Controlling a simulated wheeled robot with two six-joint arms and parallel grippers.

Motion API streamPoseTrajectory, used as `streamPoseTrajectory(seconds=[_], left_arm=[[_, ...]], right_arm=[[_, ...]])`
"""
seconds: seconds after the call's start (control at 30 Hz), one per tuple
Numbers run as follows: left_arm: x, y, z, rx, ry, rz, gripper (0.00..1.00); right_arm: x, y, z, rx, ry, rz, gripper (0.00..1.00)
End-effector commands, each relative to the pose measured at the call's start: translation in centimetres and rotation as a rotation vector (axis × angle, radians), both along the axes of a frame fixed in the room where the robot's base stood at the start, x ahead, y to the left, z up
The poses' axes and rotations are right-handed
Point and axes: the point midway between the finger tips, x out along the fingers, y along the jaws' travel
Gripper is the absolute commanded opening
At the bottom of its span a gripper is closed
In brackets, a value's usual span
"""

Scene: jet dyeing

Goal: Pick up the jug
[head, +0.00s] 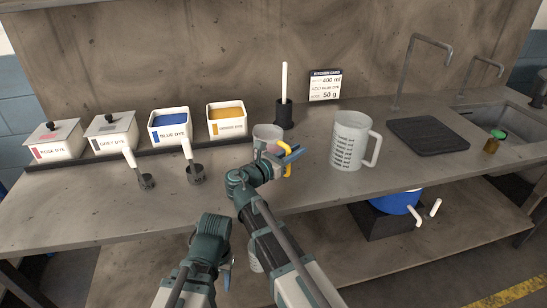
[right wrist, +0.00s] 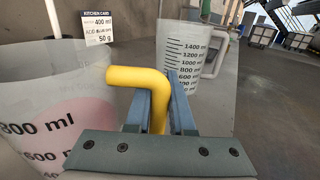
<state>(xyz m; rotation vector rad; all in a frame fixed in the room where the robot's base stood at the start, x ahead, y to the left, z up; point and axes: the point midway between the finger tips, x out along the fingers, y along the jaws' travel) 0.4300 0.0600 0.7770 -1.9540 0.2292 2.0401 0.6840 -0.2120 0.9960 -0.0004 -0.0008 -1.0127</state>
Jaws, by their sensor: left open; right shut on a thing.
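A small clear jug with a yellow handle (head: 288,170) stands near the front edge of the counter; its rim (head: 267,131) shows above my right arm. My right gripper (head: 291,153) is shut on the yellow handle. In the right wrist view the blue fingers (right wrist: 160,108) clasp the yellow handle (right wrist: 137,78), and the jug wall (right wrist: 45,100) shows ml marks and a pinkish patch. I cannot tell whether its base touches the counter. A larger clear jug (head: 349,140) with a whitish handle stands to the right. My left gripper (head: 228,272) is open and empty, low in front of the counter.
Four dye boxes stand at the left, including blue dye (head: 170,128) and orange dye (head: 227,122). A dark holder (head: 284,115) with a white rod and a recipe card (head: 325,85) stand behind. A black mat (head: 427,138) lies right.

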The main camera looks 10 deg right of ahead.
Motion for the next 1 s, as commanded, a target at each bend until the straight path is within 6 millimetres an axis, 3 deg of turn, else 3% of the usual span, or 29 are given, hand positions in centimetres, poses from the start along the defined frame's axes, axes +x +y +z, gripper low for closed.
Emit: streamPoseTrajectory(seconds=[0.57,1.0], left_arm=[[0.0,0.0,0.7,0.0,0.0,0.0,0.5],[0.0,0.0,3.3,0.0,0.0,0.0,0.5]], right_arm=[[0.1,-0.2,0.7,0.0,-0.001,0.0,0.0],[0.3,-1.1,3.3,0.0,-0.001,-0.001,0.0]])
